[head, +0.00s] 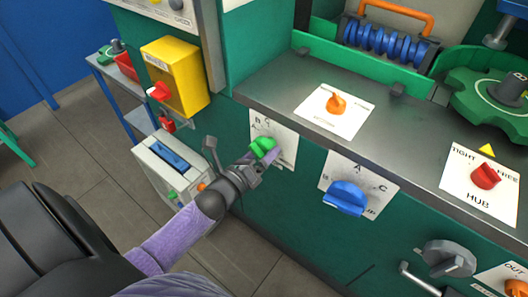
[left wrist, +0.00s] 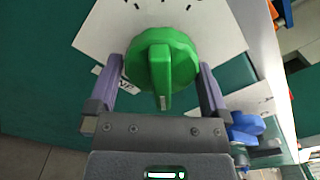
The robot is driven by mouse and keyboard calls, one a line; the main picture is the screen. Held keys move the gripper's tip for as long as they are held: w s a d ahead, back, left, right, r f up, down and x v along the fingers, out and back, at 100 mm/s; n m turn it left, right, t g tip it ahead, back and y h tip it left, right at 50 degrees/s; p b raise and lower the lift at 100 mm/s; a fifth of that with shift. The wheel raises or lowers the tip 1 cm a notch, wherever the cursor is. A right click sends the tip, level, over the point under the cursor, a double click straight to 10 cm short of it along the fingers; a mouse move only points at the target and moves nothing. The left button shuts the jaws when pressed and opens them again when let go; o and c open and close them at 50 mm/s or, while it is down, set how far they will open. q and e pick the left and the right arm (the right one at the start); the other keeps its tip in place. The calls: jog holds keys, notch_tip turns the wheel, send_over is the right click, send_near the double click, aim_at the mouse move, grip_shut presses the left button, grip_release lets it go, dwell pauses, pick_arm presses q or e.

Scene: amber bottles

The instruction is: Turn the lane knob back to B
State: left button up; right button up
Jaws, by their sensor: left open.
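A green knob (head: 262,147) sits on a white dial plate (head: 284,135) with letters, B among them, on the green front panel. In the left wrist view the green knob (left wrist: 162,62) has a raised grip bar pointing down toward my gripper, and part of a dark label shows behind a finger. I cannot read which letter the knob points to. My left gripper (head: 258,163) is open, with one purple finger on each side of the knob; in the wrist view gaps show between fingers and grip bar. My right gripper is not in view.
A blue knob (head: 346,197) on a lettered plate is just right on the same panel. An orange knob (head: 336,103) and a red knob (head: 486,176) are on the grey ledge above. A yellow box (head: 176,75) and a white box (head: 172,168) stand to the left.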

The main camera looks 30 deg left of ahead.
pick_arm(q)
jog(key=shift+w, duration=0.45)
jog(key=c, duration=0.9)
